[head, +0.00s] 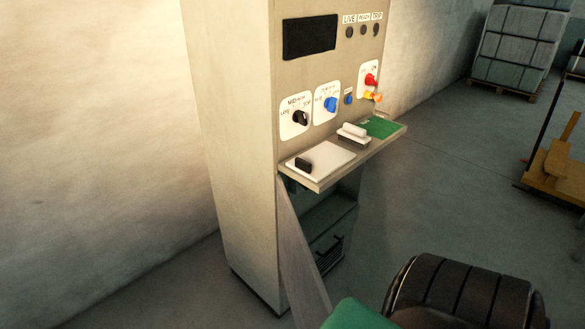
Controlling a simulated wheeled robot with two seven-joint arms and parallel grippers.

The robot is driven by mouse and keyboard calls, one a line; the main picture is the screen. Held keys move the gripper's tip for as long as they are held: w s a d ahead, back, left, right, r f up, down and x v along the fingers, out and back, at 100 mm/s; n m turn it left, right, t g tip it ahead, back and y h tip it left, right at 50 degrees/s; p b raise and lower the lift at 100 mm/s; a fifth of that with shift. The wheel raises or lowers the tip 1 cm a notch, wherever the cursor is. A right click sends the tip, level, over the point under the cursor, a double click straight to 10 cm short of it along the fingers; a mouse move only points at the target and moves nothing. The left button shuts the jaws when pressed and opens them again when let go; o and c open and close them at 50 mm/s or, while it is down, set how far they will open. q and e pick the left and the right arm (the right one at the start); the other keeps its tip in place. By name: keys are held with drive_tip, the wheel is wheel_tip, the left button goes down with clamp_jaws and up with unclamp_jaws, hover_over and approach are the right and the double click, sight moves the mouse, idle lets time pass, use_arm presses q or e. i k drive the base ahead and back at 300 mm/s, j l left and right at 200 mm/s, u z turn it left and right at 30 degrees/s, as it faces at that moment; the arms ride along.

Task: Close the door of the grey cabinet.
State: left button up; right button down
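The grey cabinet (235,140) stands upright left of the middle in the head view, with a control panel on its upper front. Its door (303,262) is open below the small shelf. The door is seen nearly edge-on, swung out from the left side of the lower opening toward me, and its lower end runs out of the picture. The dark inside of the cabinet (325,218) shows to the right of the door. Neither my left nor my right gripper is in view.
A shelf (323,183) juts out above the door, bearing a white block (353,134). Knobs are on the panel above. A wall (90,130) is at the left. A loaded pallet (505,90) and a wooden cart (560,175) stand at the right. Floor between is clear.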

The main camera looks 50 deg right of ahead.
sight(310, 302)
drive_tip(key=j+z, duration=0.15)
drive_tip(key=z, duration=1.3)
